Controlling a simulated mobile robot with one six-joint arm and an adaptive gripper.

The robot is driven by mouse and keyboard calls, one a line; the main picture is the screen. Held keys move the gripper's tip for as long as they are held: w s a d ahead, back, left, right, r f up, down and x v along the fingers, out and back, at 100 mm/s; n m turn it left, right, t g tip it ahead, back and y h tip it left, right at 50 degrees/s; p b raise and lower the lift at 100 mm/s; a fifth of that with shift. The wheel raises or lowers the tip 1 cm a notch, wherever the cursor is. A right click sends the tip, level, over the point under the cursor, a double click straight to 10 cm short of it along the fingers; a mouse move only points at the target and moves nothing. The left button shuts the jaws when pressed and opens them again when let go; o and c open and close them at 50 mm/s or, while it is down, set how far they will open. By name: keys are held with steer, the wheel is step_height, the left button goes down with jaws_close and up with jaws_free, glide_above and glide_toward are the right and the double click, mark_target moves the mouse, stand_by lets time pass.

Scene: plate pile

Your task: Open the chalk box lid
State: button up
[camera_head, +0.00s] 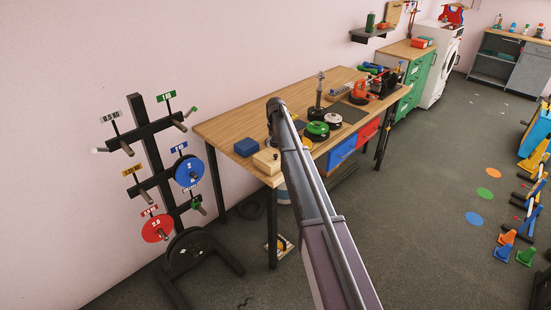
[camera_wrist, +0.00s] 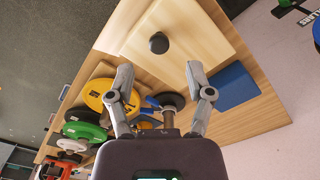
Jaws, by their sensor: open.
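The chalk box (camera_head: 265,162) is a pale wooden box at the near left end of the workbench in the head view. In the wrist view its light wooden lid (camera_wrist: 190,28) fills the upper middle, with a round black knob (camera_wrist: 158,43) on it. The lid looks shut on the box. My gripper (camera_wrist: 160,72) is open and empty, with its two fingers spread just below the knob in the picture; I see no contact with the knob. In the head view my arm hides the gripper.
A blue block (camera_head: 246,147) lies beside the box; it also shows in the wrist view (camera_wrist: 235,86). A yellow plate (camera_wrist: 108,95) and a green plate (camera_head: 318,129) lie on the workbench (camera_head: 232,124). A plate rack (camera_head: 150,150) stands left of the bench.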

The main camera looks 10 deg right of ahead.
mark_target(276, 155)
steer(key=shift+f+b, duration=1.95)
steer(key=shift+f, duration=0.35)
jaws_close()
